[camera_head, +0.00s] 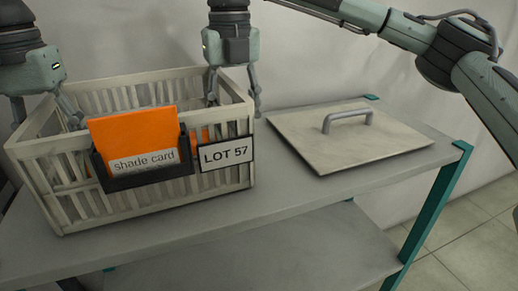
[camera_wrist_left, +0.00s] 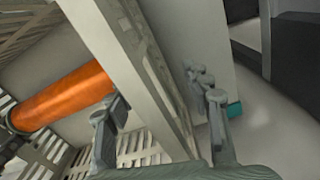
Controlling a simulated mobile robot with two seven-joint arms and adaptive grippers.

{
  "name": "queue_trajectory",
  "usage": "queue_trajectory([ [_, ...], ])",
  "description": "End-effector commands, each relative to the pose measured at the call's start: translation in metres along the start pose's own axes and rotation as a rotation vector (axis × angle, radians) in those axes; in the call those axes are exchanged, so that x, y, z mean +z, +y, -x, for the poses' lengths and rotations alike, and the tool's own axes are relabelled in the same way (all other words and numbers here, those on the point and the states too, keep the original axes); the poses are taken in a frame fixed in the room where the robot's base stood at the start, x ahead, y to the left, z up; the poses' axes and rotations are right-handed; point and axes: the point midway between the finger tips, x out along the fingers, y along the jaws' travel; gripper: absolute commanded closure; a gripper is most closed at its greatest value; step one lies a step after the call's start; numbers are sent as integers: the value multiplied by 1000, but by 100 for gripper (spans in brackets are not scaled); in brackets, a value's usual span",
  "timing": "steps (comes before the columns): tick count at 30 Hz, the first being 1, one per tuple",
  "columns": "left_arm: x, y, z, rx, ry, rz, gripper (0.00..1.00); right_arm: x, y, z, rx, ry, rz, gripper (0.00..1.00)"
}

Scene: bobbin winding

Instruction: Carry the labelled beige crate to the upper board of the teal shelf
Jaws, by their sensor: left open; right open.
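The beige slatted crate (camera_head: 130,206) stands on the upper board (camera_head: 330,187) of the teal-legged shelf, at its left part. A "LOT 57" label (camera_head: 226,153) and a black holder with an orange "shade card" (camera_head: 138,136) are on its front. My left gripper (camera_head: 45,112) is open with its fingers either side of the crate's left wall. The left wrist view shows this wall (camera_wrist_left: 135,65) between the fingers. My right gripper (camera_head: 233,93) is open, one finger inside the crate and one outside its right wall. Contact with the walls cannot be told.
A flat beige lid (camera_head: 300,146) with a grey handle (camera_head: 348,119) lies on the board right of the crate. An orange roll (camera_wrist_left: 65,95) lies inside the crate. A teal leg (camera_head: 436,208) stands at the right end. The visible lower board (camera_head: 270,250) is bare.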

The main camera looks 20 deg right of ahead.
Motion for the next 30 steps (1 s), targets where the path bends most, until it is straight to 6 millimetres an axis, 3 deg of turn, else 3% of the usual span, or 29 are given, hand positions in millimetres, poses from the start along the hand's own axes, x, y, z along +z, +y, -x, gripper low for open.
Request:
queue_trajectory([
  [14,-1,1,6,2,3,0,51,-1,2,0,2,2,5,55],
  [30,-1,1,76,2,3,-1,51,-1,2,0,2,2,6,55],
])
